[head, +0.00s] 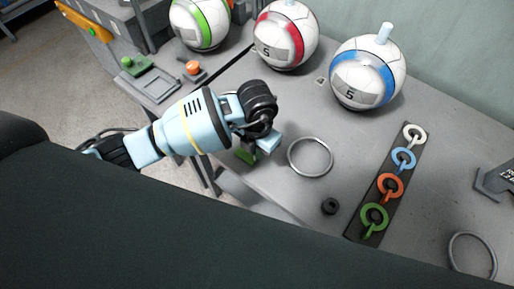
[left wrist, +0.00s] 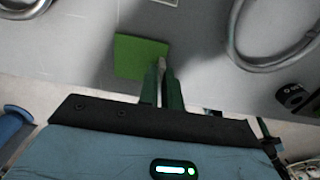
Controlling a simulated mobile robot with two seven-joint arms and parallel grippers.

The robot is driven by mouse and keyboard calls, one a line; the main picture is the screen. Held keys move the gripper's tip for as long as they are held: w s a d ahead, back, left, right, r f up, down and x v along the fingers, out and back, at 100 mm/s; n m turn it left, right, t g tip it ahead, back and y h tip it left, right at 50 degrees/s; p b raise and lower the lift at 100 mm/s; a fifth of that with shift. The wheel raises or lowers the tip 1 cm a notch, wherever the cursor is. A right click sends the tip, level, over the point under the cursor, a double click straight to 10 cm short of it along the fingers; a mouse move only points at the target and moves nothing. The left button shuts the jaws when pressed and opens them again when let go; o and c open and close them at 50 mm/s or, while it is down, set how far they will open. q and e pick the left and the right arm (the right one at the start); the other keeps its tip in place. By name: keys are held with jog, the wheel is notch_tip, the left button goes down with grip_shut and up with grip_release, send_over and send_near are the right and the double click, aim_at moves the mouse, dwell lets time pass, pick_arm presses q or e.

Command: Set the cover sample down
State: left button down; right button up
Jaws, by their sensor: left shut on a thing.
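The cover sample looks like a flat green square (left wrist: 141,57) in the left wrist view, at the tips of my left gripper. My left gripper (left wrist: 163,68) is shut on it near its right edge. In the head view my left gripper (head: 250,145) is over the table's near left edge, with a bit of the green sample (head: 246,157) showing below it. The rest of the sample is hidden by the gripper there. I cannot tell whether the sample touches the table. My right gripper is not in view.
A metal ring (head: 310,157) lies just right of my left gripper, with a small black ring (head: 330,206) nearer. Three banded balls (head: 368,72) stand at the back. A dark strip (head: 366,217) holds several coloured rings. Another metal ring (head: 472,256) lies at the right.

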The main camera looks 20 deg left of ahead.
pick_arm(q)
jog(key=c, duration=1.6)
grip_release()
jog(key=shift+f, duration=0.1)
notch_tip(320, 180, up, 12)
jog(key=shift+r+p, duration=0.15)
jog(key=shift+p, duration=0.4)
